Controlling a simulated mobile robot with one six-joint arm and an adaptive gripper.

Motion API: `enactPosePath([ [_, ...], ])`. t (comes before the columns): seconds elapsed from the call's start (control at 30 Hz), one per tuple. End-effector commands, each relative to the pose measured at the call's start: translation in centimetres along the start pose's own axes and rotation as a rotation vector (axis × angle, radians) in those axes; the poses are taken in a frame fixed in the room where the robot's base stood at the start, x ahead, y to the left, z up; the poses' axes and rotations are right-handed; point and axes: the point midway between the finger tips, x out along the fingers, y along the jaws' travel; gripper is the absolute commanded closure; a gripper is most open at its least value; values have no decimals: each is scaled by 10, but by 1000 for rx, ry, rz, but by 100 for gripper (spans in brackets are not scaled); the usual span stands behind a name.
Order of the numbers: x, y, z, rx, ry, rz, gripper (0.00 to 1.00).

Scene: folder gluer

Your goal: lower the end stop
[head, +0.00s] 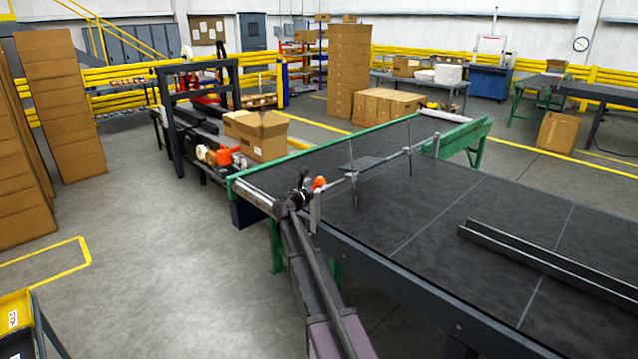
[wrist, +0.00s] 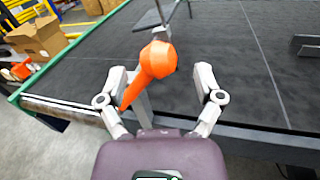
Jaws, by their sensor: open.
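The end stop is a thin grey bar (head: 385,163) across the dark belt, with upright rods and a small dark plate (head: 358,164) on it. I cannot tell how far the plate stands above the belt. An orange handle (head: 319,183) is at the bar's near end; in the wrist view the handle (wrist: 153,70) has a round knob and slants down to the left. My gripper (wrist: 161,85) is open, its fingers on either side of the handle with gaps showing. In the head view my gripper (head: 304,190) is at the table's near edge, partly covering the handle's mount.
The belt table (head: 440,215) has a green end rail (head: 330,145) and a long raised metal rail (head: 540,258) at right. An open carton (head: 260,138) stands on the machine beyond the table's left end.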

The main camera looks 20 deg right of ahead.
Motion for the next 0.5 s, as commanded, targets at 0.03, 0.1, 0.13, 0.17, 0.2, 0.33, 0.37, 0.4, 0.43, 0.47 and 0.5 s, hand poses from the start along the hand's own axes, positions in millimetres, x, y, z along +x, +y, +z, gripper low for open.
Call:
enactPosePath([
  [0.03,9,1,0,0,0,-1,15],
  [0.1,16,1,0,0,0,-1,15],
  [0.13,18,1,0,0,0,0,15],
  [0.17,20,1,0,0,0,0,15],
  [0.2,23,1,0,0,0,0,15],
  [0.33,28,0,0,0,0,0,15],
  [0.37,29,0,0,0,0,0,15],
  [0.4,29,0,0,0,0,0,15],
  [0.43,29,0,0,0,0,0,15],
  [0.47,30,0,0,0,0,0,15],
  [0.5,29,0,0,0,0,0,15],
])
